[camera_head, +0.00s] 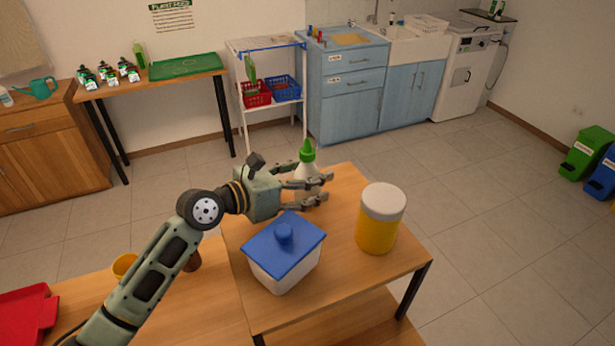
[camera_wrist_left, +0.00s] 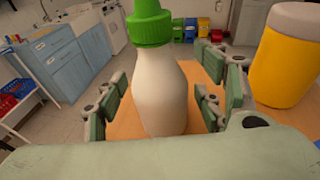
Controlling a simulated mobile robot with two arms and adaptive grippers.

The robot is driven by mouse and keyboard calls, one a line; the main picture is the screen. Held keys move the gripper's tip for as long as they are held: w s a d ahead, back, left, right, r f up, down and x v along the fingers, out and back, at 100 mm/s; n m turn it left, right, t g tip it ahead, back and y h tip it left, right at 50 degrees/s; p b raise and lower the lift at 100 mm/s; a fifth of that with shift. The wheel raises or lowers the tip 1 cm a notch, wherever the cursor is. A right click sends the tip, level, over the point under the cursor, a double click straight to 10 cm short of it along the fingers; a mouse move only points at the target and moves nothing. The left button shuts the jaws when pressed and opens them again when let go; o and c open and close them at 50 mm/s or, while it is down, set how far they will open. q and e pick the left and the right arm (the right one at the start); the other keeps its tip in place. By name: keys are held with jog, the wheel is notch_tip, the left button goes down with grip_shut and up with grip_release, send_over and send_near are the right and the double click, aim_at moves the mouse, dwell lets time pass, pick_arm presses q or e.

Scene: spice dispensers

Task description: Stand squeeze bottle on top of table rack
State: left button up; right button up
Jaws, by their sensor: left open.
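The squeeze bottle has a white body and a green cap; it stands upright on the wooden table rack (camera_head: 340,268). In the head view the squeeze bottle (camera_head: 307,153) is partly hidden by my left gripper (camera_head: 322,190). My left gripper is open, with its fingers on either side of the bottle. In the left wrist view the bottle (camera_wrist_left: 160,85) stands between the open fingers of the gripper (camera_wrist_left: 165,110), with a gap showing on its right side. My right gripper is not in view.
A white tub with a blue lid (camera_head: 284,250) and a yellow jar with a white lid (camera_head: 380,218) stand on the same top near my arm. A yellow cup (camera_head: 124,265) and red tray (camera_head: 25,312) are at left. Some wood between tub and jar is bare.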

pick_arm(q)
jog(key=b+v, duration=0.2)
jog(key=v, duration=0.9)
jog(key=shift+f, duration=0.15)
jog(key=shift+s+a, duration=0.3)
jog(key=shift+r, duration=0.25)
